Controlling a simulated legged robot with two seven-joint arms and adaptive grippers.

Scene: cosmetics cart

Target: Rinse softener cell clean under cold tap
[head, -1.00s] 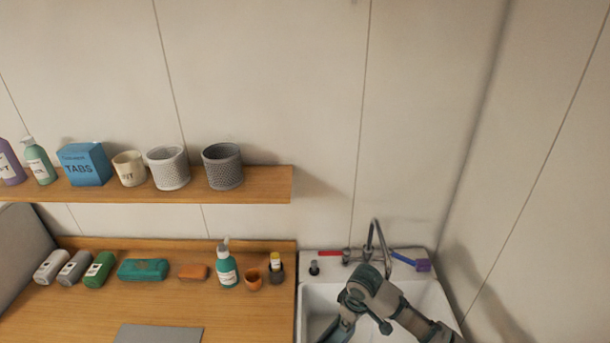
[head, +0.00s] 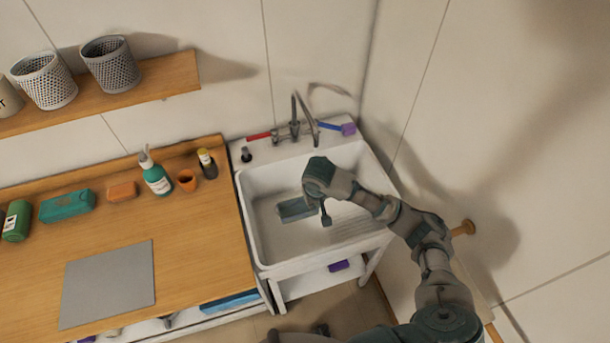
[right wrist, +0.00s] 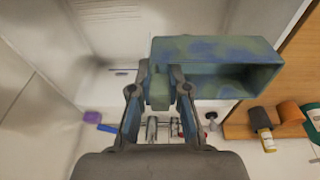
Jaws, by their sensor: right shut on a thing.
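My right gripper (head: 318,207) is over the white sink basin (head: 255,225) and shut on the softener cell (head: 294,210), a grey-teal open box. In the right wrist view, the gripper (right wrist: 160,88) pinches the cell (right wrist: 205,50) near one end. Blue-green stains show on its side, and its hollow opening is visible. The tap (head: 313,125) stands at the sink's back, with a blue lever (head: 329,126) on the right and a red lever (head: 258,136) on the left. The cell is in front of the spout, apart from it. No water stream is visible.
A wall shelf (head: 150,85) carries mesh baskets. The wall is close on the right.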

